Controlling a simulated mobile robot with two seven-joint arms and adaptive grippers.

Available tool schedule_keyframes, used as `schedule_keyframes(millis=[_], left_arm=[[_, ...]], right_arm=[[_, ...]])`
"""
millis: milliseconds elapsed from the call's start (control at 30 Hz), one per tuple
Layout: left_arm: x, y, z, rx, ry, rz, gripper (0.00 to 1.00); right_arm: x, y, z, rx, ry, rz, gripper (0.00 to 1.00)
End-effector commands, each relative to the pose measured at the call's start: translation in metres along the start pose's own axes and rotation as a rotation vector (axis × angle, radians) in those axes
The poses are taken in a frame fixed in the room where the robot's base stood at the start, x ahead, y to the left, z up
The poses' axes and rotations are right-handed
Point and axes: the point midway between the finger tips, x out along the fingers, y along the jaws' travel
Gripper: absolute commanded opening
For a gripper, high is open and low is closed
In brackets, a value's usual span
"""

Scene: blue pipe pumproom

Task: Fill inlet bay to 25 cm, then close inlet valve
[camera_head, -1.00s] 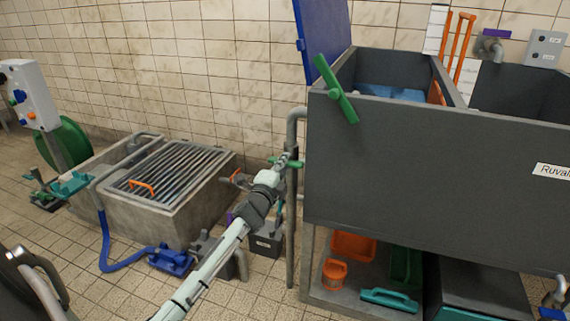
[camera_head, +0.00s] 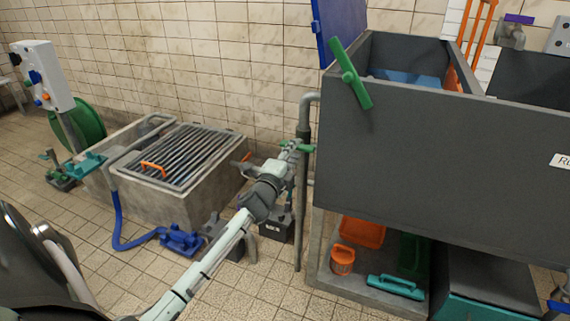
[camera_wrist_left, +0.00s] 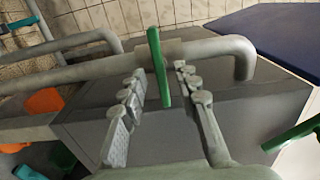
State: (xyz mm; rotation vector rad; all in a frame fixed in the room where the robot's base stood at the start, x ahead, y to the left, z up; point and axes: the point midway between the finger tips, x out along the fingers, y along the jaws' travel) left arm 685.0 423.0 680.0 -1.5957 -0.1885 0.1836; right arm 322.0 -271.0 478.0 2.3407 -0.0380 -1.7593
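A grey tank (camera_head: 400,150) stands at the right with its bays open at the top; blue shows inside the nearer left bay (camera_head: 410,78), but I cannot read a level. A grey pipe (camera_head: 303,200) runs up beside the tank's left side and carries a green valve handle (camera_head: 305,147). My left gripper (camera_head: 289,150) is at this handle. In the left wrist view, the green handle (camera_wrist_left: 160,68) stands between the two fingers of my left gripper (camera_wrist_left: 160,80), with small gaps on both sides. My right gripper is out of view.
A long green lever (camera_head: 349,73) is on the tank's front left corner. A grated concrete pit (camera_head: 165,205), a blue pump (camera_head: 181,240) and a blue hose (camera_head: 118,225) lie left of my arm. An orange bucket (camera_head: 342,260) sits under the tank. Tiled floor is open in front.

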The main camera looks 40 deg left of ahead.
Motion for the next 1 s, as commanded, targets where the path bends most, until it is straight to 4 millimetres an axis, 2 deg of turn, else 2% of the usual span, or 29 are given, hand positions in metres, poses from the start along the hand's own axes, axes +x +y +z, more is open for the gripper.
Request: schedule_keyframes(millis=[200,400,600,1000], left_arm=[[-0.050,0.002,0.000,-0.001,0.000,0.003,0.31],[-0.082,0.001,0.000,-0.002,0.000,0.002,0.31],[-0.094,0.000,0.000,-0.001,-0.001,0.001,0.31],[-0.094,0.000,0.000,-0.001,0.000,0.000,0.31]], right_arm=[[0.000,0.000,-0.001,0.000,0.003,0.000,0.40],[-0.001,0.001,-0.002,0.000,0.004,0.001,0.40],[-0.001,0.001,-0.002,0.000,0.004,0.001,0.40],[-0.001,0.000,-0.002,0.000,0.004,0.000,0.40]])
